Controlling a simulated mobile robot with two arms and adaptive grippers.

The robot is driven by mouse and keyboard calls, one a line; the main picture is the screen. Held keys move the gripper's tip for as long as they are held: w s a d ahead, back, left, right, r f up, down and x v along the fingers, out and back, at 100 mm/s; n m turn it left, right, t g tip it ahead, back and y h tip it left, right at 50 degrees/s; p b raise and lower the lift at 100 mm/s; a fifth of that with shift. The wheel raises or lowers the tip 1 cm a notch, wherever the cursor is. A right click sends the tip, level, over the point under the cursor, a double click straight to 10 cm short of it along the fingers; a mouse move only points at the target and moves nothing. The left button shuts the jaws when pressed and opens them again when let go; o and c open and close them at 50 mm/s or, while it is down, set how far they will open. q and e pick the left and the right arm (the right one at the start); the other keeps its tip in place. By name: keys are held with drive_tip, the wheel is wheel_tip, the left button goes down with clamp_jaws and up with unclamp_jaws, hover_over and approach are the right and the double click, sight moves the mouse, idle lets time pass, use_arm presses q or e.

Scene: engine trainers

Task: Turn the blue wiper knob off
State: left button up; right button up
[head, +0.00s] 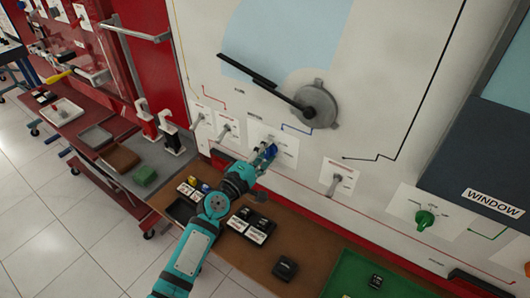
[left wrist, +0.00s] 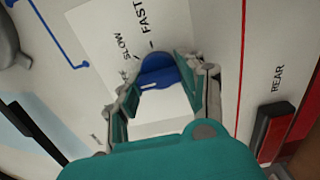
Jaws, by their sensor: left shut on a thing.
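The blue wiper knob (head: 270,152) is on a white label plate on the upright trainer panel, below the grey wiper motor. In the left wrist view the blue knob (left wrist: 158,70) sits between my finger pads, with a white mark on its face. The words SLOW and FAST show above it; lettering at its left is partly hidden by a finger. My left gripper (head: 263,156) reaches up from below and is shut on the knob; its fingers (left wrist: 163,86) lie on both sides. I cannot tell exactly which setting the knob points to. My right gripper is not in view.
A grey wiper motor with a black arm (head: 318,103) is above the knob. Grey levers (head: 335,184) and a green knob (head: 424,219) flank it. A brown shelf (head: 255,262) with small black parts lies below. A red switch (left wrist: 273,131) labelled REAR is nearby.

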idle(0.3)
use_arm(q)
drive_tip(key=o, duration=1.2)
drive_tip(key=v, duration=1.2)
